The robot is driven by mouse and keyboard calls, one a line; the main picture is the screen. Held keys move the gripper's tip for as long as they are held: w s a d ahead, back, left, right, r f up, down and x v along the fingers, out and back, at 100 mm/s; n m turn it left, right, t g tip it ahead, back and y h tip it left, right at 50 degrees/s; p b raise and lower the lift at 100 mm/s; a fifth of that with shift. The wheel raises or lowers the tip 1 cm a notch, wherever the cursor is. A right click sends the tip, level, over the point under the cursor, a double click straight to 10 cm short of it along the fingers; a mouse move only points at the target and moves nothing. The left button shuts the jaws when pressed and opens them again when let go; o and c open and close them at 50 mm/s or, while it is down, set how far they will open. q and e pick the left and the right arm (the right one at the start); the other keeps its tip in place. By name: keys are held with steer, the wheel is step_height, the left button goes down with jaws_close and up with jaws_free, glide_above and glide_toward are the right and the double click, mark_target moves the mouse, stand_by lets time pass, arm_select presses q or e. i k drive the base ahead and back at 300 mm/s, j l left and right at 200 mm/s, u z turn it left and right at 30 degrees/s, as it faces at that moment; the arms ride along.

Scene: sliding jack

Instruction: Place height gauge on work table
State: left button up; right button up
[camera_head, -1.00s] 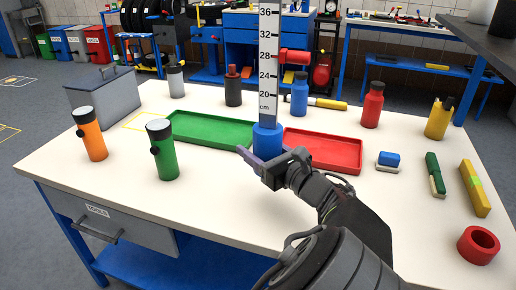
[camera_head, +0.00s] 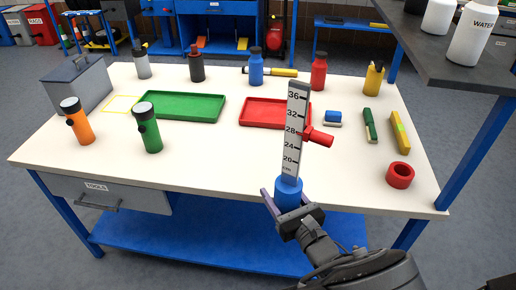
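The height gauge is a tall grey scale (camera_head: 296,125) on a round blue base (camera_head: 288,193), with a red slider (camera_head: 318,137) on its right side. It leans slightly right at the top. My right gripper (camera_head: 287,205) has its fingers around the blue base and holds the gauge. In the picture the base overlaps the front edge of the work table (camera_head: 220,165); I cannot tell its height above the top. My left gripper is not in view.
A green tray (camera_head: 183,97) and a red tray (camera_head: 270,103) lie behind the gauge. An orange flashlight (camera_head: 77,122) and a green flashlight (camera_head: 148,128) stand at left. A red ring (camera_head: 400,175) lies at right. A dark shelf (camera_head: 460,70) overhangs the right. The front middle tabletop is bare.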

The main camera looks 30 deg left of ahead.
mark_target(114, 106)
steer(key=k+j+z, duration=0.1)
steer(key=j, duration=0.35)
steer(key=k+j, duration=0.3)
steer(key=j, duration=0.15)
steer(key=k+j+z, duration=0.15)
steer(key=j, duration=0.25)
steer(key=k+j, duration=0.3)
steer(key=j+z, duration=0.05)
steer(key=j, duration=0.1)
